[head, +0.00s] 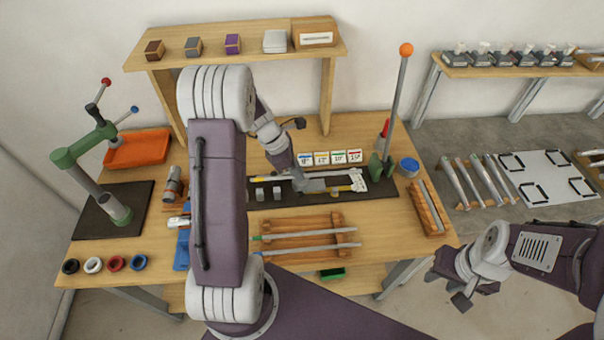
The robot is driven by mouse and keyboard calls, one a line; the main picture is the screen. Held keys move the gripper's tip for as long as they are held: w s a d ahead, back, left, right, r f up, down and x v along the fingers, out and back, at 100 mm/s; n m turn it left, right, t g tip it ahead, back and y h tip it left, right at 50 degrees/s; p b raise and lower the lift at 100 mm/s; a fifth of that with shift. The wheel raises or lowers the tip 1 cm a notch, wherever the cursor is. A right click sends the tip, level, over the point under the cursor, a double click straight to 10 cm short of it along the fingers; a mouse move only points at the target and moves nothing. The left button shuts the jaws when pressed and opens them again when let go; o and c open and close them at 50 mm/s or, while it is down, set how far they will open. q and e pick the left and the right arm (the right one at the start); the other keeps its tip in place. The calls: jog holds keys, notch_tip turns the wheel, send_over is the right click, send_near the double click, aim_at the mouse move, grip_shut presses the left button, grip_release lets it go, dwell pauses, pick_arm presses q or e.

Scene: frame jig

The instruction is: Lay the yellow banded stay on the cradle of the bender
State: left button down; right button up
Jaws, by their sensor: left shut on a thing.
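My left gripper (301,184) reaches down over the dark mat of the bender at the middle of the bench. It is shut on a thin pale rod with a yellow mark, the yellow banded stay (335,189), just over or on the mat; I cannot tell if it touches. The bender (380,166) is green with a tall lever topped by an orange ball. A pale cradle-like part (358,181) with yellow lies at the stay's right end. Arm and gripper hide part of the stay. My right gripper (449,289) is open and empty, off the bench's front right.
A wooden rack (336,221) with more rods lies in front of the mat. A green press (91,150) and an orange tray (137,148) stand at left. Coloured cards (330,158) stand behind the mat. A wooden block (427,209) with rods lies right.

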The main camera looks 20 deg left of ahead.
pick_arm(q)
jog(key=shift+w+a+r+p, duration=0.1)
jog(key=shift+w+a+p, duration=0.25)
jog(key=shift+a, duration=0.3)
jog(key=shift+w+a+r+p, duration=0.1)
jog(key=shift+w+a+p, duration=0.2)
jog(key=shift+a, duration=0.3)
jog(key=shift+w+a+p, duration=0.25)
jog(key=shift+a+p, duration=0.1)
jog(key=shift+a, duration=0.3)
